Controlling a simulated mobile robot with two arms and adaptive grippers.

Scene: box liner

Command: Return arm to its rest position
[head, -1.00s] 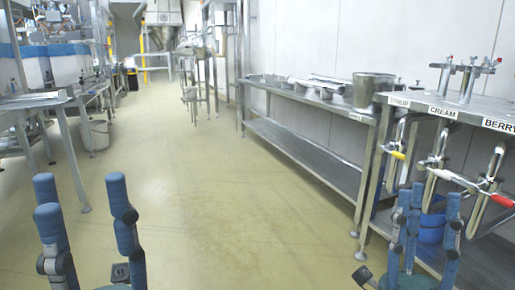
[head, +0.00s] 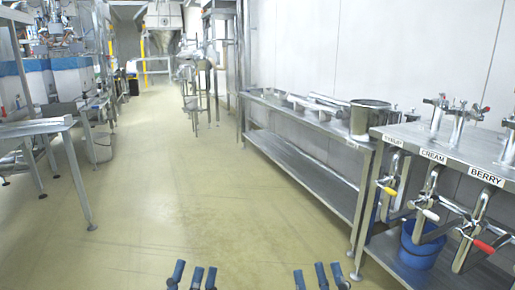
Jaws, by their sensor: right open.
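My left gripper (head: 192,275) shows at the bottom edge, left of centre, with blue fingertips spread and nothing between them. My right gripper (head: 320,275) shows at the bottom edge, right of centre, also with its blue fingers apart and empty. Only the fingertips of both are in view; the arms are below the frame. Both grippers are over the floor, apart from each other and clear of the benches.
A steel dispenser stand (head: 440,143) labelled CREAM and BERRY is at the right, with a blue bucket (head: 420,245) under it. A long steel bench (head: 300,120) holds a metal pot (head: 370,120). A steel table (head: 35,128) is at the left. The floor between is clear.

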